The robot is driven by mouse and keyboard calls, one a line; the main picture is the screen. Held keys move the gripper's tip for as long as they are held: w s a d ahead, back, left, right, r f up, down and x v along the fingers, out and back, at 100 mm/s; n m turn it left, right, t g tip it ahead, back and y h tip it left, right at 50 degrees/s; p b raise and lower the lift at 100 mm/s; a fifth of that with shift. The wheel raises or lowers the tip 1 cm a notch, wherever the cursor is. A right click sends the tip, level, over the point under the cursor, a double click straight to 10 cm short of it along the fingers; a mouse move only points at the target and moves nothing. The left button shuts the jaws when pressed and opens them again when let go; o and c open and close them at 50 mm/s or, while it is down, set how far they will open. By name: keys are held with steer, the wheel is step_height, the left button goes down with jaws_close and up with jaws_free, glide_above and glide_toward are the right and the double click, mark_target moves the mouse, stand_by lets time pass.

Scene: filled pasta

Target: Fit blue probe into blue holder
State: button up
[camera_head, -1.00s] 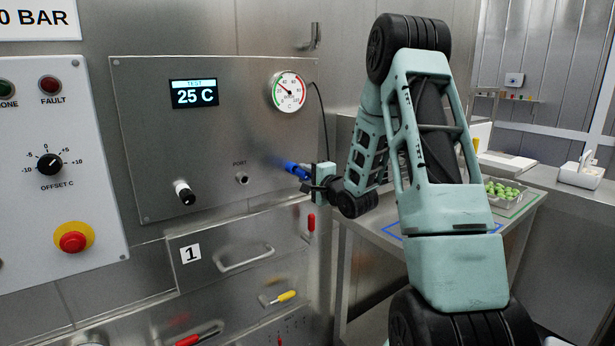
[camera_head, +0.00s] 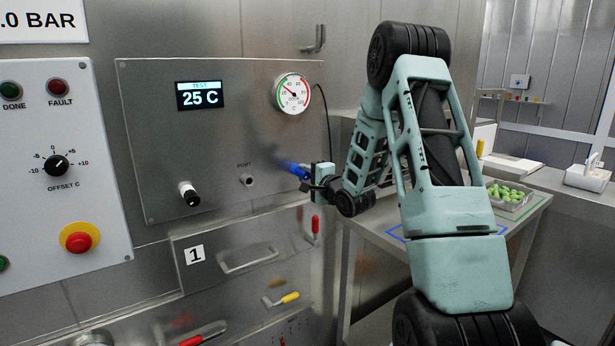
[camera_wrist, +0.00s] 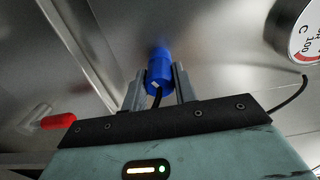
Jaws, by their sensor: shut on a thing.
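The blue probe (camera_head: 299,171) is in my gripper, close to the steel wall at the right edge of the test panel. It also shows in the wrist view (camera_wrist: 159,75), between the two grey fingers, with a dark cable at its near end. My gripper (camera_head: 314,180) is shut on it; the fingers also show in the wrist view (camera_wrist: 160,90). A blurred blue patch lies beyond the probe's tip on the shiny metal; I cannot tell whether it is a reflection or the blue holder. No blue holder shows clearly, and contact with the wall is unclear.
The panel carries a dial gauge (camera_head: 293,94) with a dark cable, a port (camera_head: 248,180) and a black-and-white knob (camera_head: 189,194). Below are a drawer handle (camera_head: 248,260) and a red-handled lever (camera_head: 316,226). A table with a tray of green pieces (camera_head: 508,197) stands right.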

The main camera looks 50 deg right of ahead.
steer(key=shift+w, duration=0.1)
stand_by(0.7)
steer(key=o, duration=1.4)
steer(key=shift+v, duration=3.5)
